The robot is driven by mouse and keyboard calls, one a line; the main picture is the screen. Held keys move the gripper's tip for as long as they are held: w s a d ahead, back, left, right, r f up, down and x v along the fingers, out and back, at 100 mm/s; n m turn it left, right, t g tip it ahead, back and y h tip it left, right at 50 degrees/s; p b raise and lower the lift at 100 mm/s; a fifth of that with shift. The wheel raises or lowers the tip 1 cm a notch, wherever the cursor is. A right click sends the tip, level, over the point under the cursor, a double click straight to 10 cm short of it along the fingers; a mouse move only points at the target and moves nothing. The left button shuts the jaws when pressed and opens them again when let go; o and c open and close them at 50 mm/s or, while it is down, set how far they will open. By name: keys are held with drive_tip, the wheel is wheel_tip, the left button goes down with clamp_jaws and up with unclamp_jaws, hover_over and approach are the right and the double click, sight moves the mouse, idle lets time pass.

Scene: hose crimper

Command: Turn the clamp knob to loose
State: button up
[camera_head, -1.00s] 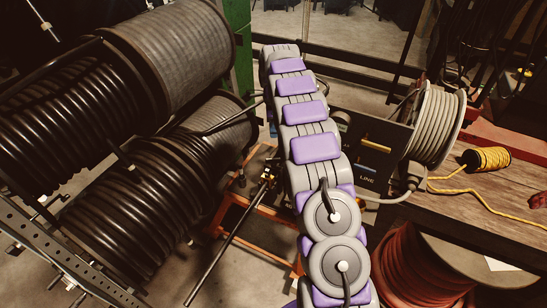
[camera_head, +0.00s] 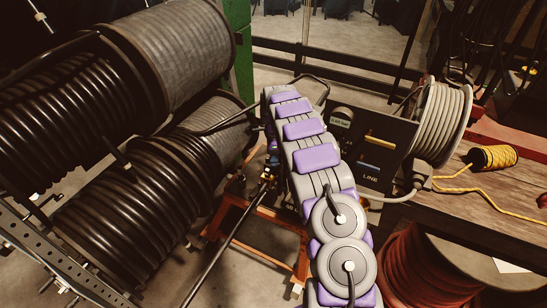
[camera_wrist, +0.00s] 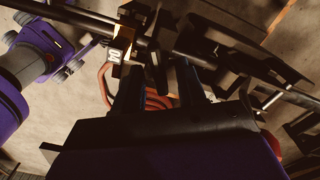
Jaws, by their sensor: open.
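In the wrist view my gripper (camera_wrist: 160,88) is open, with two dark fingers pointing up the picture. Just beyond the fingertips are dark parts of the crimper's clamp (camera_wrist: 158,40), beside a brass-coloured block (camera_wrist: 121,50) with a small white label. A dark hose or rod (camera_wrist: 240,75) crosses behind them. I cannot clearly pick out the clamp knob or its setting among these dark shapes. I see nothing held between the fingers. In the head view my arm hides the gripper; a small brass-coloured fitting (camera_head: 267,176) shows left of the arm.
A black panel (camera_head: 385,150) with a small display, a yellow bar and a blue bar stands right of my arm. An orange frame (camera_head: 240,225) is below. Large hose reels (camera_head: 120,190) crowd the left; a wooden bench (camera_head: 480,195) stands right.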

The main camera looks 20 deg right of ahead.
drive_tip(key=shift+c, duration=0.2)
clamp_jaws()
